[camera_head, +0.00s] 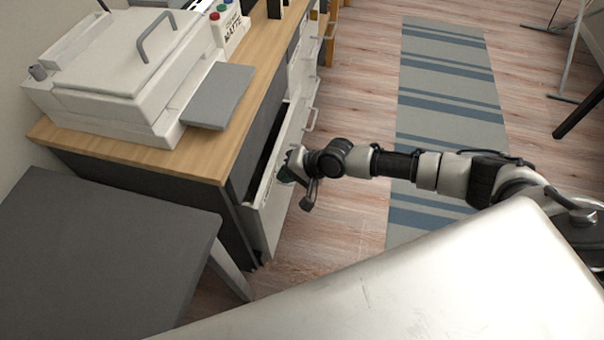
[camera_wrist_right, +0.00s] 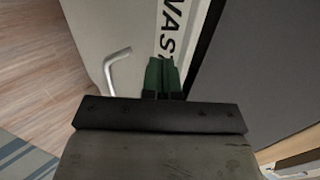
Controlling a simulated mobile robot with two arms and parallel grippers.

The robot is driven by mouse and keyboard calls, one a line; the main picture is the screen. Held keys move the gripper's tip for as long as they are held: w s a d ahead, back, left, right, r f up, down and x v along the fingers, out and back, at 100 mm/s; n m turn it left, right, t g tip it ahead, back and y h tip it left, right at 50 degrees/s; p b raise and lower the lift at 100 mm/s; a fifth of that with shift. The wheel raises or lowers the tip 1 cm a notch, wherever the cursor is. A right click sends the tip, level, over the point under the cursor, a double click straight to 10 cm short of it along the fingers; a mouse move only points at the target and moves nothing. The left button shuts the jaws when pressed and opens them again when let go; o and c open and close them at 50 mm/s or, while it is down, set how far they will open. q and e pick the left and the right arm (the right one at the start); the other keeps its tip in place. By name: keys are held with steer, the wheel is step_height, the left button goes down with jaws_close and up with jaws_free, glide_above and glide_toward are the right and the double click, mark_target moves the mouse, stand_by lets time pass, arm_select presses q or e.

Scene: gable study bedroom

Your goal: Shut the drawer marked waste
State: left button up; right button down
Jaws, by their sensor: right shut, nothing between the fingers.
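The waste drawer (camera_head: 277,207) is the white-fronted one at the near end of the desk's cabinet. It stands partly open, with a dark gap behind its front. In the right wrist view its pale front (camera_wrist_right: 100,30) shows black letters reading "WAST", partly cut off, and a bent metal handle (camera_wrist_right: 117,68). My right gripper (camera_head: 287,174) is at the upper part of this drawer front. Its green fingers (camera_wrist_right: 161,76) are together and empty, over the end of the lettering and beside the handle. I cannot tell whether they touch the front. My left gripper is out of view.
A wooden desktop (camera_head: 195,160) above the drawers carries a white machine (camera_head: 125,75) with a grey tray. A dark grey table (camera_head: 100,240) stands at the near left. Striped rug (camera_head: 450,110) and clear wood floor lie right of the drawers.

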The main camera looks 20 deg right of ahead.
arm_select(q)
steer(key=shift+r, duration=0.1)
arm_select(e)
steer(key=shift+w+a, duration=0.3)
steer(key=shift+a, duration=0.2)
